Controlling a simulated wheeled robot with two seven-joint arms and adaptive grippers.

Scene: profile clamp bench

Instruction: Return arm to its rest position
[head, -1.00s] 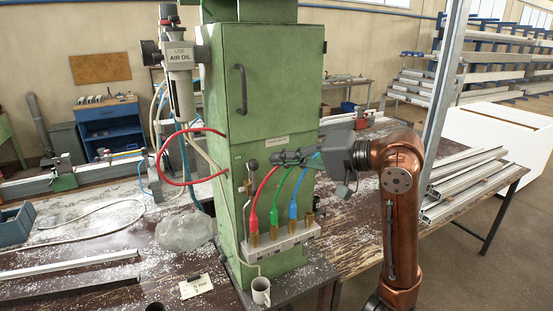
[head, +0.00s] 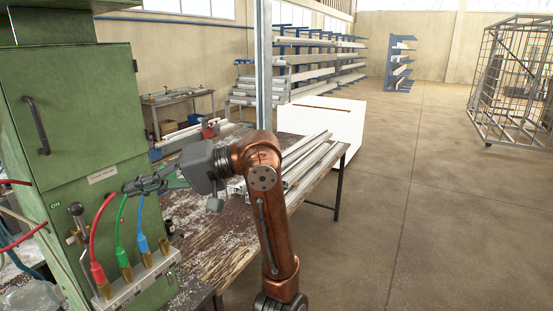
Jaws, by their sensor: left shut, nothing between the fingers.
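My left arm is copper-coloured, and its grey gripper (head: 128,187) points left toward the green cabinet (head: 75,120). The gripper is shut and holds nothing. Its fingertips are in front of the cabinet, by the upper ends of the red hose (head: 96,232), the green hose (head: 119,232) and the blue hose (head: 140,220). I cannot tell whether the fingers touch the hoses. The hoses run down to a metal manifold block (head: 140,283). A lever with a dark knob (head: 76,209) stands left of the red hose. My right gripper is not in view.
A wooden bench (head: 235,245) with metal profiles (head: 305,160) lies behind and right of my arm. An upright metal post (head: 263,70) rises behind it. A white box (head: 335,125), profile racks (head: 300,60) and a wire cage (head: 510,85) stand farther back. The floor at right is clear.

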